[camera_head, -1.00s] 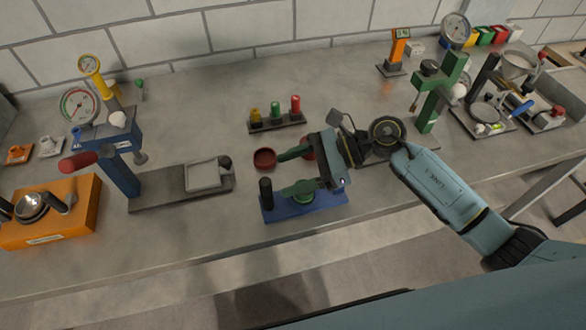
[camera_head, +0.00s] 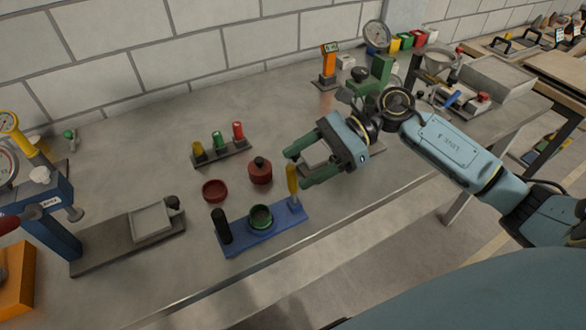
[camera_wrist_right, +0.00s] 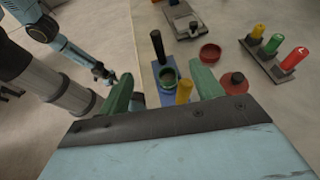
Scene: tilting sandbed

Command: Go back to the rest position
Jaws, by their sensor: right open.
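My right gripper (camera_head: 303,165) is open and empty, above the bench just right of the blue base (camera_head: 271,231). Its two green fingers also show in the right wrist view (camera_wrist_right: 162,90), spread apart with the blue base between and beyond them. The base carries a green ring-shaped holder (camera_head: 260,217), a black post (camera_head: 222,226) and a yellow-handled post (camera_head: 293,182). A red open dish (camera_head: 215,190) and a red knobbed pot (camera_head: 260,171) stand behind the base.
A rack of yellow, green and red cylinders (camera_head: 221,154) stands behind the dishes. A blue press (camera_head: 55,225) with a grey plate is at the left. A green stand (camera_head: 381,75) and an orange device (camera_head: 329,62) stand behind my right arm. The front edge is clear.

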